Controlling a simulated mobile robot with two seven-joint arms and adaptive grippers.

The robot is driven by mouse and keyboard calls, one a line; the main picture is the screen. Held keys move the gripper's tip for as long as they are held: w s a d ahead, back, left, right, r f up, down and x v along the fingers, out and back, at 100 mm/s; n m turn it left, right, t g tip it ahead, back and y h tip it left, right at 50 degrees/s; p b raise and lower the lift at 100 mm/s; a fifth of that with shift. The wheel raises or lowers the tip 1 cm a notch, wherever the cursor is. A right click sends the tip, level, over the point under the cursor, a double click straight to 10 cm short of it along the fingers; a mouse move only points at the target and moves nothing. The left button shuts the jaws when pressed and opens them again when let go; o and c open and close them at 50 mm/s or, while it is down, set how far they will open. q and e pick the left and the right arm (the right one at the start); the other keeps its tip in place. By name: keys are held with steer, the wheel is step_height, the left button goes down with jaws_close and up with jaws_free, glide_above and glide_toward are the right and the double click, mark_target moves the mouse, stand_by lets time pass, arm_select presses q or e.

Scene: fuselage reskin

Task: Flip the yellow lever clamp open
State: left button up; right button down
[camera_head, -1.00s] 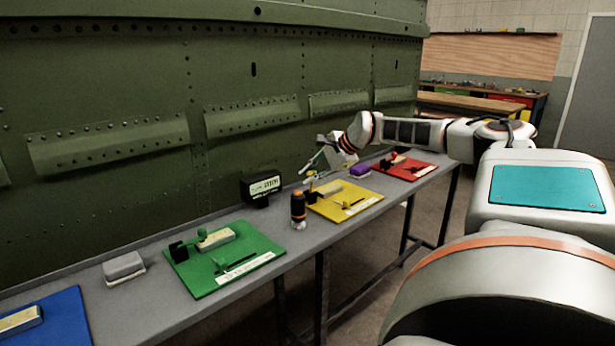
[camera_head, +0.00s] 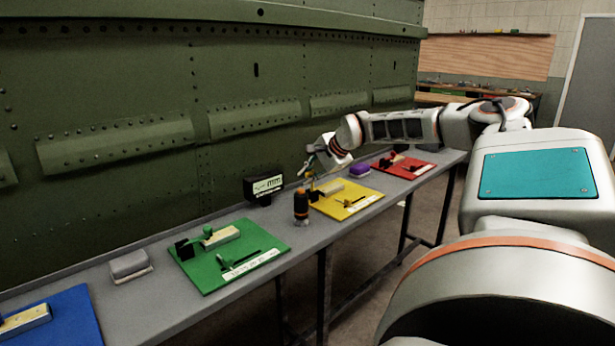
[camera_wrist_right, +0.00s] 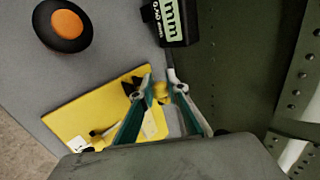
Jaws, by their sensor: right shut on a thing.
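The yellow board (camera_head: 368,201) lies on the bench with a pale block (camera_head: 328,189) and a dark clamp base at its far left corner. My right gripper (camera_head: 308,174) reaches down over that corner from behind. In the right wrist view, the right gripper's fingertips (camera_wrist_right: 165,84) are on either side of the yellow clamp lever (camera_wrist_right: 161,93), shut on it. The yellow board (camera_wrist_right: 72,118) lies below them. The fingers partly hide the clamp, so its exact angle is hard to tell. My left gripper is not in view.
A black and orange cylinder (camera_head: 301,207) and a black display box (camera_head: 263,188) stand left of the yellow board. The green board (camera_head: 207,278), blue board (camera_head: 75,312) and red board (camera_head: 425,168) share the bench. The green fuselage wall (camera_head: 150,100) rises close behind.

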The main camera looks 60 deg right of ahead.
steer(key=c, duration=2)
jaws_free()
steer(key=shift+a+r, duration=0.1)
steer(key=shift+r, duration=0.05)
steer(key=shift+v, duration=1.05)
steer(key=v, duration=0.9)
steer(key=shift+s+a+r, duration=0.1)
steer(key=shift+s+r, duration=0.05)
steer(key=shift+s, duration=0.15)
